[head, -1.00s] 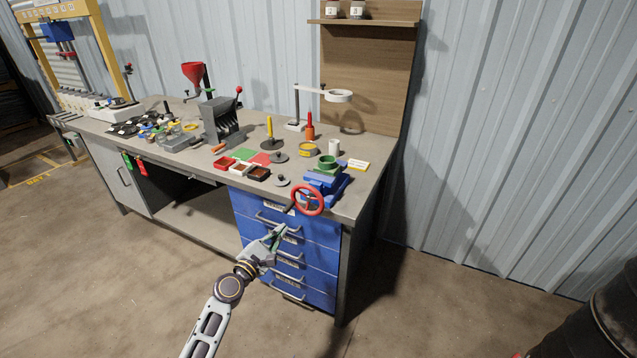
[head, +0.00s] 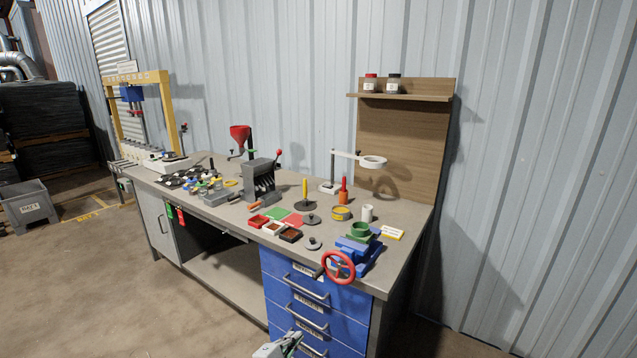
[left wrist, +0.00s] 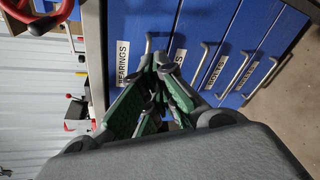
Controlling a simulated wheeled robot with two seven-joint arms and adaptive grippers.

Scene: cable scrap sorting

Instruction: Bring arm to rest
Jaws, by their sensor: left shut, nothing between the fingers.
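My left gripper (head: 290,343) shows at the bottom edge of the head view, in front of the blue drawers (head: 318,305) of the workbench. Most of its arm is out of the frame. In the left wrist view its green-lined fingers (left wrist: 155,95) are shut with nothing between them. Behind them are the blue drawer fronts (left wrist: 225,35) with grey handles and labels, one reading BEARINGS. From these views I cannot tell how far the fingers are from the drawers. My right gripper is not in view.
The workbench (head: 345,260) carries a blue vise (head: 358,250) with a red handwheel (head: 338,266) overhanging its front edge. Small red, white and dark trays (head: 273,228) and a grey machine (head: 260,180) stand further left. Open floor lies at front left. A grey bin (head: 30,208) stands far left.

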